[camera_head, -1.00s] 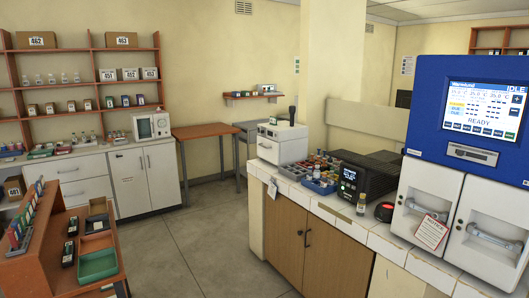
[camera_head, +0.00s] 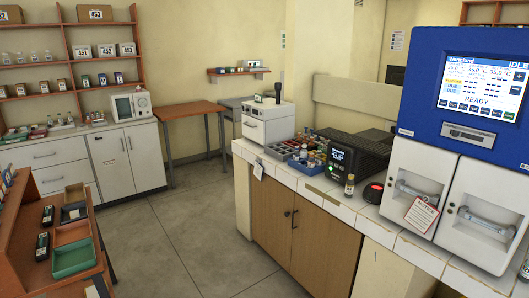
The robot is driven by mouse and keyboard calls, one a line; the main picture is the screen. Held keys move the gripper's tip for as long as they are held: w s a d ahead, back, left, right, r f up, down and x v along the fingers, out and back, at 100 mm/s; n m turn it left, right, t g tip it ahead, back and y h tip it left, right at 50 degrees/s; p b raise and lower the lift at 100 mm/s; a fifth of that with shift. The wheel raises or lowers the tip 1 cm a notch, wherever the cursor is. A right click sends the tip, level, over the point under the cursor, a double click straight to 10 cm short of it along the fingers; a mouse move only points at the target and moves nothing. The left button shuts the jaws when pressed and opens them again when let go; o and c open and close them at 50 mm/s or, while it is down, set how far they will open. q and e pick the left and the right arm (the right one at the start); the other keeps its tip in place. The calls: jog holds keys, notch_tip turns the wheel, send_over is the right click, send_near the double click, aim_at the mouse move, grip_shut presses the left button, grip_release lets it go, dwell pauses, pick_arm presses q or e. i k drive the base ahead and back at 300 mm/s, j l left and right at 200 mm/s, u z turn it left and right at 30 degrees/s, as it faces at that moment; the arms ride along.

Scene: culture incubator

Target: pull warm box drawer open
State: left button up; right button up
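The warm box (camera_head: 425,75) is a blue and white cabinet at the right, with a lit screen (camera_head: 482,88) reading "Warmlund", "IDLE" and "READY". Below its blue top are two white fronts side by side, the left one (camera_head: 404,168) and the right one (camera_head: 470,240). Each carries a grey horizontal bar handle, the left handle (camera_head: 416,194) and the right handle (camera_head: 488,221). Both fronts look shut. A paper tag with red print (camera_head: 421,215) hangs at the left front and covers part of it. Neither of my grippers is in view.
A white tiled counter (camera_head: 345,203) with wooden cupboard doors (camera_head: 318,238) runs left of the warm box. It holds a dark device (camera_head: 355,155), a small bottle (camera_head: 349,185) and a white instrument (camera_head: 268,122). A wooden bench (camera_head: 25,225) is at left. Floor (camera_head: 190,240) between is clear.

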aim_at(265, 126)
jog(key=i, duration=0.5)
jog(key=i+l+u, duration=0.15)
jog(key=i, duration=0.35)
jog(key=i+l, duration=0.1)
jog(key=i, duration=0.4)
jog(key=i+l+u, duration=0.1)
jog(key=i, duration=0.4)
